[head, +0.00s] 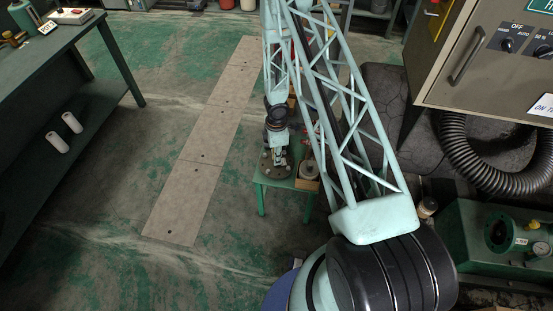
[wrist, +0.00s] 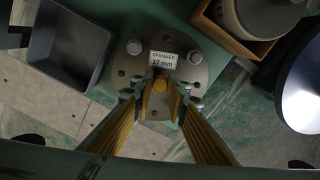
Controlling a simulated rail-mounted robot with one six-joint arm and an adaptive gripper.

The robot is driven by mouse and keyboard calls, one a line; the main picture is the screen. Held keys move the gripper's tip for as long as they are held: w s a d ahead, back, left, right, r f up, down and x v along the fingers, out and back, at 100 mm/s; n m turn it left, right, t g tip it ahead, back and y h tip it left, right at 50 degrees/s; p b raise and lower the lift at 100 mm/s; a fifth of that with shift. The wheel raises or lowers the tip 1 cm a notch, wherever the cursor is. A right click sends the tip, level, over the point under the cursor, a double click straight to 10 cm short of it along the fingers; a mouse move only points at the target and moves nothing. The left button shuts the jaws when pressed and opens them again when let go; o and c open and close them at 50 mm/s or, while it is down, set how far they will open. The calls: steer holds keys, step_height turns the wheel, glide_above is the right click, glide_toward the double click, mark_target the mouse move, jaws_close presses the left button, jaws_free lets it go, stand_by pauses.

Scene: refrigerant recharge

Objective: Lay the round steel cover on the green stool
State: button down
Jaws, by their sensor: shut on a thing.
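The round steel cover (wrist: 138,66) is a grey disc with bolts and holes near its rim and a label reading "SPANNER 17 mm". My gripper (wrist: 160,92) is shut on the small yellow knob at its middle. In the head view my gripper (head: 277,150) points down with the cover (head: 267,172) under it, at the left part of the green stool (head: 287,184). The stool top (wrist: 115,18) also shows behind the cover in the wrist view, and the cover's near side overlaps the floor there. I cannot tell whether the cover touches the stool.
A wooden box (head: 307,184) holding a round canister (wrist: 252,16) stands at the stool's right. A dark grey tray (wrist: 68,42) lies left of the cover in the wrist view. A green workbench (head: 60,60) is at left. Open floor lies between it and the stool.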

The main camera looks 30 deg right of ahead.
steer(key=shift+f, duration=0.1)
steer(key=c, duration=2.6)
jaws_free()
steer(key=shift+o, duration=0.2)
steer(key=shift+r, duration=0.25)
step_height(320, 180, up, 12)
steer(key=p, duration=1.2)
steer(key=shift+f, duration=0.2)
steer(key=shift+r, duration=0.15)
